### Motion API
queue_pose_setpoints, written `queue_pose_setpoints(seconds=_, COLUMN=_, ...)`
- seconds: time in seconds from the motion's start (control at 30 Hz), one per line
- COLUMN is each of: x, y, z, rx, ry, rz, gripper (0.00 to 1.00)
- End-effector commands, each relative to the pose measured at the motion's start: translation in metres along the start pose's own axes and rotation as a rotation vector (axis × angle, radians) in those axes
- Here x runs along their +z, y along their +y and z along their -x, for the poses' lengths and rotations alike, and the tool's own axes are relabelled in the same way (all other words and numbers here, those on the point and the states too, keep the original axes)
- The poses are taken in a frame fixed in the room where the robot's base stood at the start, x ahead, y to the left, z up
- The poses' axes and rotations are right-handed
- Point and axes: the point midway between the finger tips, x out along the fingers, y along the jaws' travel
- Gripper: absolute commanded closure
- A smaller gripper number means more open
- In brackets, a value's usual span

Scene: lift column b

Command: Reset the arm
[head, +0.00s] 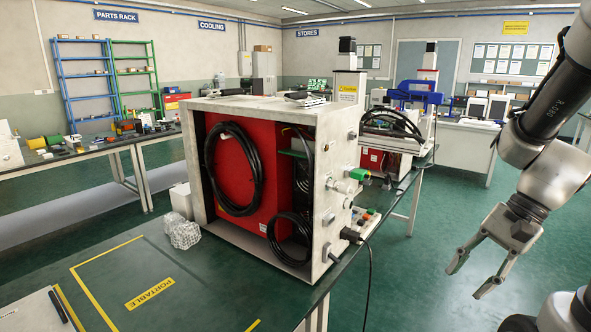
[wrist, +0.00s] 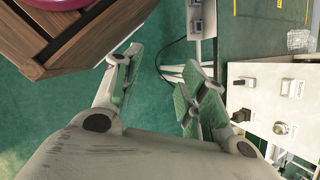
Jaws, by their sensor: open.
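My gripper (head: 464,283) hangs at the right of the head view, its two fingers spread and nothing between them. It is in the air over the green floor, to the right of the metal-framed cabinet and apart from it. My arm (head: 550,110) comes down from the upper right corner. In the wrist view my gripper (wrist: 163,72) also shows open and empty, with green floor behind the fingers.
A cabinet (head: 328,225) with black cable coils stands on a green-topped bench (head: 205,290). Its socketed panel (wrist: 265,100) fills the wrist view's right side. A wooden piece (wrist: 75,40) is at upper left there. A black cable (head: 369,285) hangs off the bench.

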Motion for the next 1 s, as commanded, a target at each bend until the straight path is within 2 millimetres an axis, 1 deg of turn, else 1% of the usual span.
queue_pose_setpoints(seconds=0.03, x=0.001, y=0.01, z=0.015, rx=0.062, ry=0.087, rz=0.183, gripper=0.58)
queue_pose_setpoints(seconds=0.1, x=-0.001, y=0.022, z=0.036, rx=0.153, ry=0.197, rz=0.413, gripper=0.58)
queue_pose_setpoints(seconds=0.2, x=0.0, y=0.029, z=0.067, rx=0.264, ry=0.343, rz=0.67, gripper=0.58)
queue_pose_setpoints(seconds=0.3, x=0.008, y=0.029, z=0.093, rx=0.324, ry=0.471, rz=0.818, gripper=0.58)
queue_pose_setpoints(seconds=0.4, x=0.021, y=0.025, z=0.109, rx=0.327, ry=0.56, rz=0.907, gripper=0.58)
queue_pose_setpoints(seconds=0.5, x=0.035, y=0.018, z=0.116, rx=0.294, ry=0.613, rz=0.963, gripper=0.58)
queue_pose_setpoints(seconds=0.63, x=0.045, y=0.012, z=0.12, rx=0.271, ry=0.644, rz=1.007, gripper=0.58)
queue_pose_setpoints(seconds=1.0, x=0.045, y=0.011, z=0.119, rx=0.272, ry=0.639, rz=1.014, gripper=0.58)
